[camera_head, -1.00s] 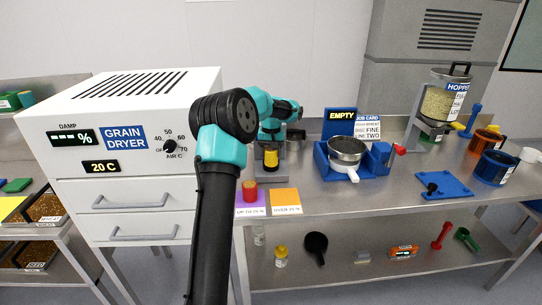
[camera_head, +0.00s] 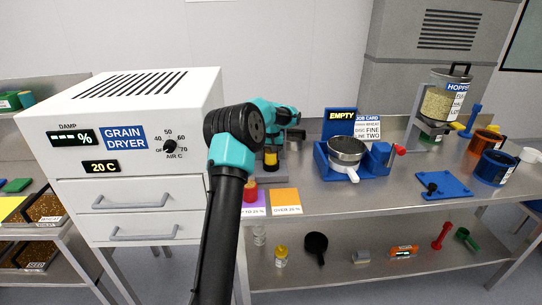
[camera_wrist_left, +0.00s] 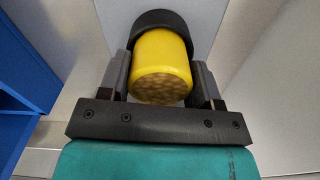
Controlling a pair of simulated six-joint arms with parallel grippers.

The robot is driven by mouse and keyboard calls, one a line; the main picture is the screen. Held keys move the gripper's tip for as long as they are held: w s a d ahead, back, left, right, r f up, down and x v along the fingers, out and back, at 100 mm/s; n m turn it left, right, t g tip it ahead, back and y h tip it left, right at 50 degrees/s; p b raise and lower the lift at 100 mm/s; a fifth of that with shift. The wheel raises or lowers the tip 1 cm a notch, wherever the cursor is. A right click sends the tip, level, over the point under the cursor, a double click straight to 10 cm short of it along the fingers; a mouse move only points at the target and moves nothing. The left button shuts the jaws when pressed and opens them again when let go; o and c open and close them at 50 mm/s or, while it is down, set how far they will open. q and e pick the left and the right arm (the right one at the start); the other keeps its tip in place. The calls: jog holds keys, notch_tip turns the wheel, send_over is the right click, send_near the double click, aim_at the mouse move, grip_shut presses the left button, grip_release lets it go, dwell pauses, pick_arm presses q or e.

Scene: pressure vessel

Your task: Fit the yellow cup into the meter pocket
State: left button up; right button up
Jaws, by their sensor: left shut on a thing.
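My left gripper (camera_head: 271,149) is shut on the yellow cup (camera_head: 271,158), at the back of the bench just right of the grain dryer. In the left wrist view the gripper (camera_wrist_left: 162,85) has one finger on each side of the yellow cup (camera_wrist_left: 161,65). Grain shows in the cup's near end. A black round piece (camera_wrist_left: 162,20) surrounds or adjoins its far end; I cannot tell whether it is the meter pocket or part of the cup. My arm partly hides this area in the head view. My right gripper is not in view.
The grain dryer (camera_head: 130,140) stands left. A red-topped piece (camera_head: 250,190) stands on the purple card, beside an orange card (camera_head: 285,201). A blue stand with a metal bowl (camera_head: 346,150) is to the right. The bench front between the orange card and blue plate (camera_head: 443,186) is clear.

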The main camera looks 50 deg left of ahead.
pick_arm(q)
jog(key=shift+f, duration=0.25)
jog(key=o, duration=1)
notch_tip(320, 180, up, 12)
jog(key=shift+r, duration=0.15)
dwell(0.7)
